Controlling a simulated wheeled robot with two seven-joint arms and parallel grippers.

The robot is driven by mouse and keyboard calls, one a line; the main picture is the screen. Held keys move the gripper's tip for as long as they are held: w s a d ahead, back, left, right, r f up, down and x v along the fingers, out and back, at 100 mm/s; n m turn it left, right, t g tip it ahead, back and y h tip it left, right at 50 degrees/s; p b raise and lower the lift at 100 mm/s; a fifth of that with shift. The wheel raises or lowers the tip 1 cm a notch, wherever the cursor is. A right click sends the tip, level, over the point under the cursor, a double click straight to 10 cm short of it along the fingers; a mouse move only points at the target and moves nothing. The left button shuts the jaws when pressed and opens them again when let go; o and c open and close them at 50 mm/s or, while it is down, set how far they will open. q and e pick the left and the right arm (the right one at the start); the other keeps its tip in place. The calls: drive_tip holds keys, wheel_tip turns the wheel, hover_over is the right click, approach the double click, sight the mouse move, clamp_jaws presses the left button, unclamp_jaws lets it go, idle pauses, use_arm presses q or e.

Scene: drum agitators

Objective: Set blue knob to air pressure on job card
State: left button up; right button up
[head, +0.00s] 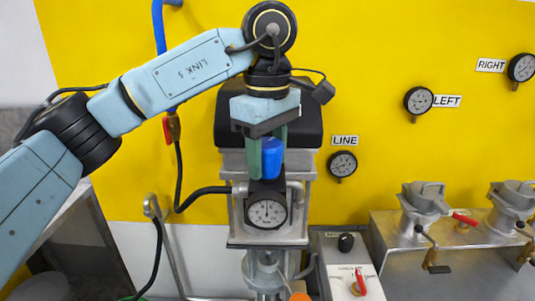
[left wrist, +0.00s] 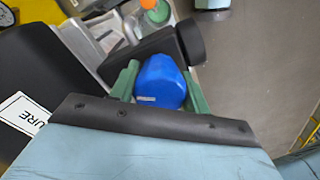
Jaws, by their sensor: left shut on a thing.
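The blue knob (head: 271,158) stands on top of a black regulator body above a round white gauge (head: 266,213) in the head view. My left gripper (head: 268,157) comes down from above with its green fingers on both sides of the knob, shut on it. In the left wrist view the blue knob (left wrist: 160,82) sits between the green fingers (left wrist: 158,88). The gauge needle points roughly straight up; its numbers are too small to read. A white label ending in "URE" (left wrist: 24,114) shows partly in the left wrist view. No job card can be made out. My right gripper is not in view.
A yellow wall carries gauges labelled LINE (head: 342,164), LEFT (head: 418,100) and RIGHT (head: 521,67). A control box with a black knob (head: 346,242) and a red switch (head: 358,282) stands at lower right. Metal lidded pots (head: 425,200) are farther right.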

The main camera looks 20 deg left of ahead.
sight(267, 142)
use_arm(q)
drive_tip(key=shift+r, duration=0.1)
drive_tip(key=o, duration=1)
drive_tip(key=shift+c, duration=0.2)
wheel_tip(267, 142, up, 13)
drive_tip(key=p, duration=0.1)
drive_tip(key=shift+r+p, duration=0.15)
drive_tip(key=shift+p, duration=0.25)
